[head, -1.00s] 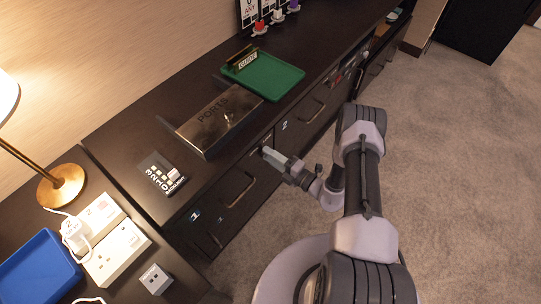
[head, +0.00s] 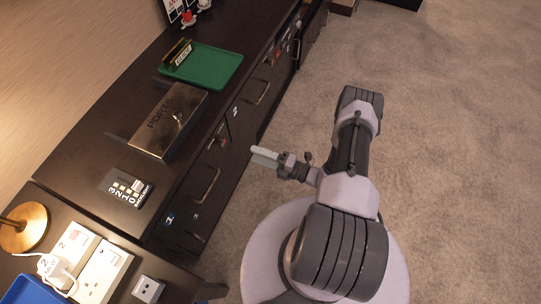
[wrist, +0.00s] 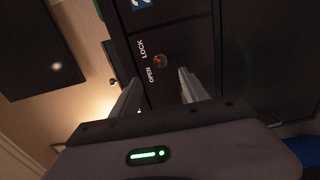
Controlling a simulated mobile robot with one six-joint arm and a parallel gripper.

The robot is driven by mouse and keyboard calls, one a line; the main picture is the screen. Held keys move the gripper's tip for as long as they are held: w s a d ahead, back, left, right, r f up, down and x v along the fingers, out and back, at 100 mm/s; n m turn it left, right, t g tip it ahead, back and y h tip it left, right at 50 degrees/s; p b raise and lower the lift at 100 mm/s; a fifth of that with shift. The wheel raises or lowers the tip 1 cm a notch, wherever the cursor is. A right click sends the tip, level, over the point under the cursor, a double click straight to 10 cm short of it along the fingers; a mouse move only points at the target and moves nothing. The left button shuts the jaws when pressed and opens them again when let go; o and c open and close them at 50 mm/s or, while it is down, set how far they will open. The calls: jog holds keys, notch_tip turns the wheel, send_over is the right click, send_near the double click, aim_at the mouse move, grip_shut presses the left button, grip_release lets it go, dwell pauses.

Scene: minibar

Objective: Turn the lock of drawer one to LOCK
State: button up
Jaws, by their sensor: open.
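The lock (wrist: 161,62) is a small round dial with red on it, set in the dark drawer front in the wrist view. The words LOCK and OPEN are printed beside it; I cannot clearly tell which one the dial points to. In the head view a small reddish spot, likely this lock (head: 222,141), sits near the top right of drawer one (head: 187,204), which looks closed.
Drawer one's bar handle (head: 208,186) sticks out left of the lock. Open carpet (head: 440,140) lies to the right.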

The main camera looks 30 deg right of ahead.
jog(key=v, duration=0.5)
jog(key=shift+s+d+p, duration=0.1)
jog(key=shift+s+p, duration=0.1)
jog(key=shift+p, duration=0.1)
jog(key=w+a+r+n+g+y, duration=0.1)
jog(key=w+r+n+g+y, duration=0.1)
jog(key=r+n+g, duration=0.35)
jog(key=w+a+r+n+g+y, duration=0.2)
jog(key=r+n, duration=0.5)
jog(key=r, duration=0.2)
jog(key=s+a+r+n+g+h, duration=0.2)
jog(key=a+r+n+g+h, duration=0.15)
jog(key=r+n, duration=0.4)
jog(key=s+a+r+n+g+h, duration=0.2)
jog(key=a+r+n+g, duration=0.15)
jog(key=r+n, duration=0.35)
jog(key=s+a+r+n+t+h, duration=0.4)
jog(key=s+r+n+h, duration=0.3)
jog(key=s+r+n, duration=0.4)
notch_tip(320, 180, up, 4)
jog(key=n+t, duration=0.1)
jog(key=n, duration=0.3)
jog(key=shift+a+f+n+t, duration=0.2)
jog(key=shift+f+n+t, duration=0.05)
jog(key=shift+n+t, duration=0.15)
